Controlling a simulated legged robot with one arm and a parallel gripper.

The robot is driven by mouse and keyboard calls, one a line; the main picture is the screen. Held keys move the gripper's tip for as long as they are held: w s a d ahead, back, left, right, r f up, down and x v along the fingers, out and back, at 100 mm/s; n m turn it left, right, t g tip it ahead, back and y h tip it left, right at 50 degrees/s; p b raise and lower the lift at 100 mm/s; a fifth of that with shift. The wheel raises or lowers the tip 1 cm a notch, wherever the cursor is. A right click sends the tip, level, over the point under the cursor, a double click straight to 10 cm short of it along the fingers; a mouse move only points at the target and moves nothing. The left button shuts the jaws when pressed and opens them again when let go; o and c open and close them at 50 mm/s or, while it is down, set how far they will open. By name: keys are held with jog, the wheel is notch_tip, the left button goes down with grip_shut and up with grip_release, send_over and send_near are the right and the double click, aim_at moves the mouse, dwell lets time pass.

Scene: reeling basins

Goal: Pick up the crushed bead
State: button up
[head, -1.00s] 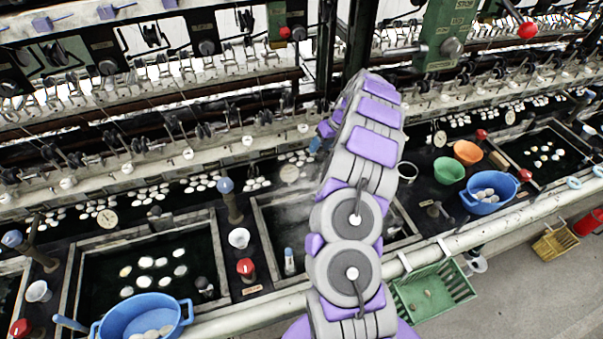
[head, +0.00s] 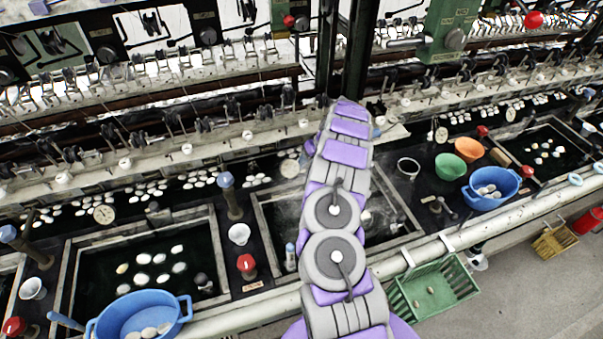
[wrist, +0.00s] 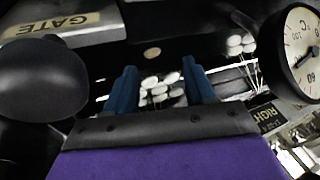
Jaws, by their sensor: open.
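My gripper (wrist: 160,72) shows in the wrist view with its two blue fingers apart and nothing between them. Beyond the fingertips lie several white oval cocoons (wrist: 160,88) on a dark surface. A single tan oval piece (wrist: 152,52) lies a little farther off, apart from that cluster. I cannot tell which piece, if any, is the crushed bead. In the head view my arm reaches over the middle basin (head: 267,215) toward the machine, and its end is hidden behind its own links.
A round dial gauge (wrist: 303,55) stands close on the right in the wrist view, and a "GATE" plate (wrist: 52,24) at upper left. In the head view, a blue bowl (head: 110,322), another blue bowl (head: 482,203) and a green crate (head: 455,283) stand along the front.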

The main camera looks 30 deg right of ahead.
aim_at(305, 172)
jog(key=x, duration=0.3)
jog(key=b+x, duration=0.1)
jog(key=shift+s+d+f, duration=0.1)
jog(key=shift+d+f, duration=0.2)
jog(key=shift+d, duration=0.05)
jog(key=shift+a, duration=0.15)
jog(key=shift+c, duration=0.5)
jog(key=c, duration=0.3)
jog(key=shift+d+f, duration=0.1)
jog(key=shift+d, duration=0.45)
jog(key=c, duration=0.4)
jog(key=shift+a, duration=0.4)
